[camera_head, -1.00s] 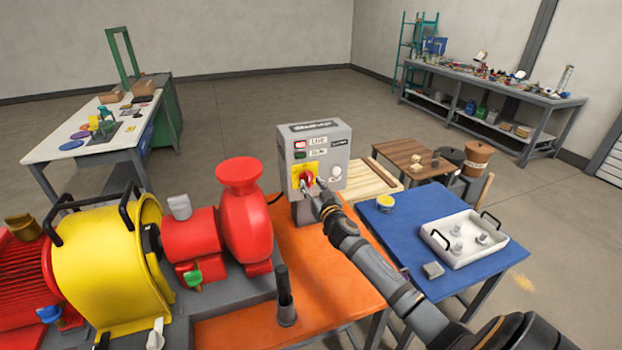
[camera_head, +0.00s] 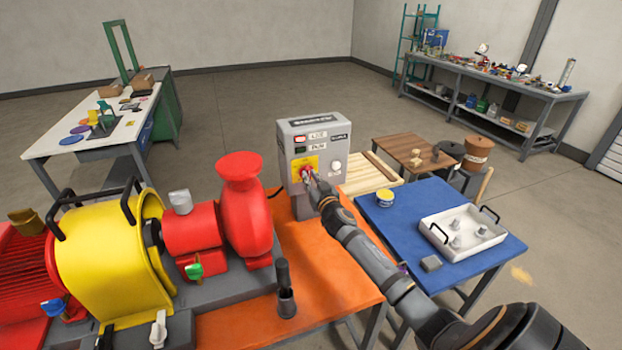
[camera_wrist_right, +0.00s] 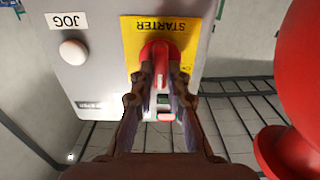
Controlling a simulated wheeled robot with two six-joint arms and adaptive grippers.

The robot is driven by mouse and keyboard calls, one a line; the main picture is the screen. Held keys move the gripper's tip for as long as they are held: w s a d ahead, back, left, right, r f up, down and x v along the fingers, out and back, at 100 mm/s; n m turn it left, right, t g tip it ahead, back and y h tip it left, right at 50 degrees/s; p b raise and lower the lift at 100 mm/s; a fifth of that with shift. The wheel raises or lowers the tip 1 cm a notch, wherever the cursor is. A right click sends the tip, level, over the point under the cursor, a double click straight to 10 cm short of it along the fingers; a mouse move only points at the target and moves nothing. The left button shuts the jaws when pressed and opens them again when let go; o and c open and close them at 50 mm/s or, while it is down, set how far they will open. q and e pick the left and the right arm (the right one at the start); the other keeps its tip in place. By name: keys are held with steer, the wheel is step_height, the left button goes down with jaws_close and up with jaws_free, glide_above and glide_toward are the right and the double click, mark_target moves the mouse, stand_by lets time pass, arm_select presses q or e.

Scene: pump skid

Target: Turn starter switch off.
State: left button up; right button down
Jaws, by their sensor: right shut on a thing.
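The starter box (camera_head: 327,143) is a grey panel standing on the orange table. Its red starter switch (camera_head: 304,173) sits on a yellow plate (camera_head: 311,162). In the right wrist view the red switch (camera_wrist_right: 160,66) shows upside down under the "STARTER" label, with its handle between my fingers. My right gripper (camera_head: 308,182) is shut on the switch handle; it also shows in the wrist view (camera_wrist_right: 161,85). The fingers hide part of the handle and the plate's markings. My left gripper is not in view.
A white JOG button (camera_wrist_right: 73,52) is beside the yellow plate. The red pump (camera_head: 242,215) and yellow guard (camera_head: 105,255) stand left of the box. A blue table (camera_head: 415,205) with a white tray (camera_head: 463,235) is at the right.

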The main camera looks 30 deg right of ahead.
steer(key=shift+a+f+n+p, duration=0.1)
steer(key=shift+n+p, duration=0.2)
steer(key=shift+n, duration=2.65)
steer(key=shift+a+f+n+p, duration=0.1)
steer(key=shift+n+p, duration=0.15)
steer(key=shift+n, duration=2.65)
steer(key=shift+a+f+n+p, duration=0.1)
steer(key=shift+n+p, duration=0.2)
steer(key=shift+n, duration=2.65)
steer(key=c, duration=1.3)
jaws_free()
